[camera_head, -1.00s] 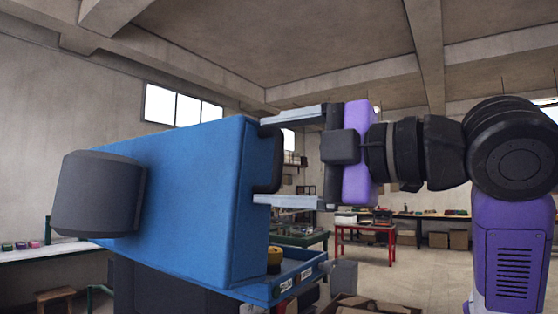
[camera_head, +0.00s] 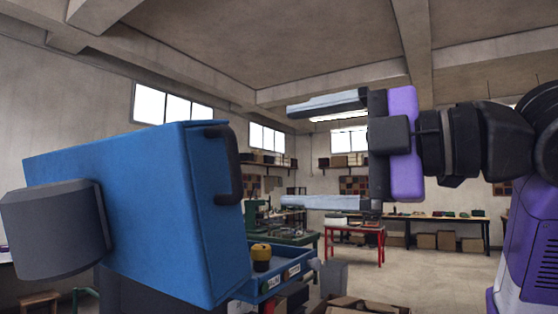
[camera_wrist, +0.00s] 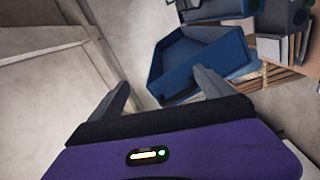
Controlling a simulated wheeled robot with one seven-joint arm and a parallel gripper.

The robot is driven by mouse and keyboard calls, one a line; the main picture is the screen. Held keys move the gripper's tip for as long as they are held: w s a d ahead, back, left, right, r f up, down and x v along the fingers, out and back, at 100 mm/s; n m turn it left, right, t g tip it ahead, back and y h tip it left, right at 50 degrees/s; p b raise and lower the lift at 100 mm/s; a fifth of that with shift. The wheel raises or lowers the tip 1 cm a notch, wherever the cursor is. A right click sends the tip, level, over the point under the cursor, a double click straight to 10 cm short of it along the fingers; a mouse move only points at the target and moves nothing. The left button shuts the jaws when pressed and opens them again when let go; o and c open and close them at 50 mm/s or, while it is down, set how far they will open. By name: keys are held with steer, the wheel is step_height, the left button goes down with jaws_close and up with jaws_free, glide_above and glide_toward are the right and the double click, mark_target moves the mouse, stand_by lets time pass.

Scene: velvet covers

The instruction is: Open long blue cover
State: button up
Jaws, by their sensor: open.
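The long blue cover (camera_head: 120,215) is a big box-like shell at the left of the head view, with a dark grey cylinder (camera_head: 55,230) on its near side. A black bar handle (camera_head: 232,165) sits on its right end face. My gripper (camera_head: 288,155) is open and empty, to the right of the handle and apart from it. Its two fingers point left, one above the other. In the wrist view my gripper (camera_wrist: 160,80) has its fingers spread, and a shallow blue tray-like part (camera_wrist: 190,65) shows beyond them.
A blue ledge (camera_head: 285,277) with a yellow knob (camera_head: 261,252) and labels juts out below the cover. A red table (camera_head: 355,240) and a long workbench (camera_head: 440,218) stand far back. Open floor (camera_head: 445,275) lies at the right.

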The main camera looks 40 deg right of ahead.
steer(key=shift+v, duration=0.9)
